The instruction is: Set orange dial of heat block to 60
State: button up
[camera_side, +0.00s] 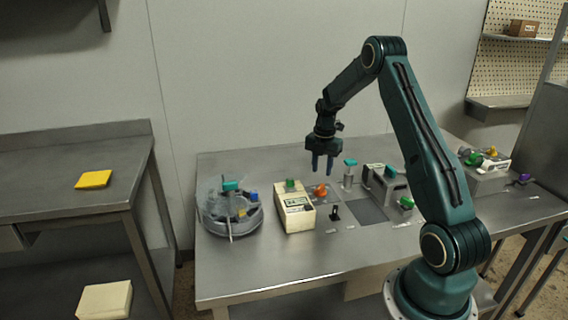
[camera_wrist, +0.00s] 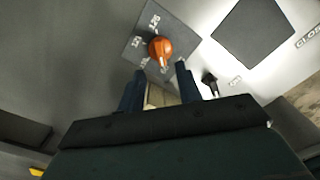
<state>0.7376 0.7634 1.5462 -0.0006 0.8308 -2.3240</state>
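The orange dial (camera_side: 320,190) sits on a small grey plate on the metal table, right of a cream box-shaped device (camera_side: 296,214). In the wrist view the orange dial (camera_wrist: 160,48) stands on the grey plate (camera_wrist: 143,30), with white numbers around it that are too small to read surely. A pale pointer mark on the dial faces the bottom of that view. My gripper (camera_side: 322,172) hangs fingers down above the dial, apart from it. In the wrist view my gripper's two dark blue fingers (camera_wrist: 160,72) are spread, with nothing between them.
A round grey vessel with a clear lid (camera_side: 232,212) stands at the left. A small black switch (camera_side: 335,213) is just in front of the dial. A dark grey pad (camera_side: 366,211) and a device with a green knob (camera_side: 405,203) are at the right. The table front is clear.

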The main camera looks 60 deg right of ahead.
notch_tip(320, 180, up, 7)
jog(key=shift+r, duration=0.15)
jog(key=shift+a, duration=0.1)
dwell(0.4)
jog(key=s+a+r+m+t+h, duration=0.15)
jog(key=a+r+m, duration=0.25)
jog(key=a+r, duration=0.55)
jog(key=s+a+r+m+t+y, duration=0.1)
jog(key=s+a+r+m, duration=0.35)
jog(key=a, duration=0.75)
jog(key=s+a+r+m+t, duration=0.1)
jog(key=s+a+m+t, duration=0.2)
jog(key=s+a+m, duration=0.6)
jog(key=s+a, duration=0.4)
jog(key=s, duration=0.2)
jog(key=shift+a+r+m, duration=0.3)
jog(key=shift+a+m, duration=0.05)
